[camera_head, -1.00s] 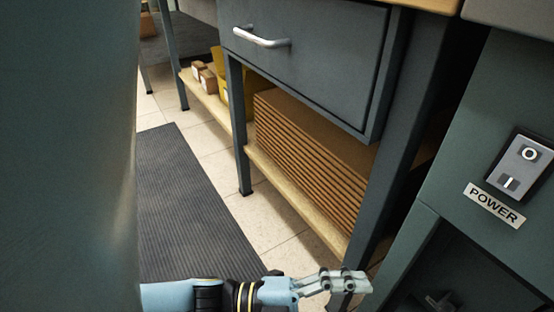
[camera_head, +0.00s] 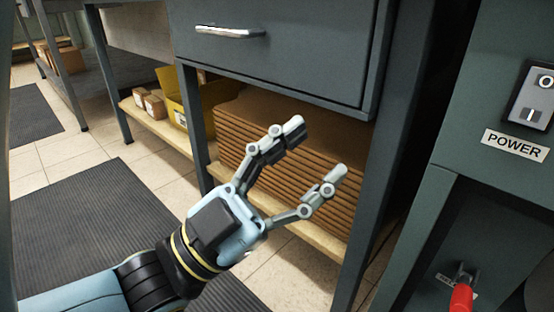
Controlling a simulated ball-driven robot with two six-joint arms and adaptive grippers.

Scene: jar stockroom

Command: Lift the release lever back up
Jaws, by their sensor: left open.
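The release lever (camera_head: 461,295) has a red grip and a dark metal pivot. It shows at the bottom right of the head view, in a recess of the dark green cabinet, and its lower end is cut off by the frame edge. The gripper is in front of the shelf of stacked cardboard. My right gripper is not in view.
A power switch (camera_head: 532,103) and a POWER label (camera_head: 515,145) are on the cabinet above the lever. A grey drawer (camera_head: 280,50) with a silver handle (camera_head: 230,32) and a table leg (camera_head: 385,150) stand left of the cabinet. Dark mats (camera_head: 90,220) lie on the tiled floor.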

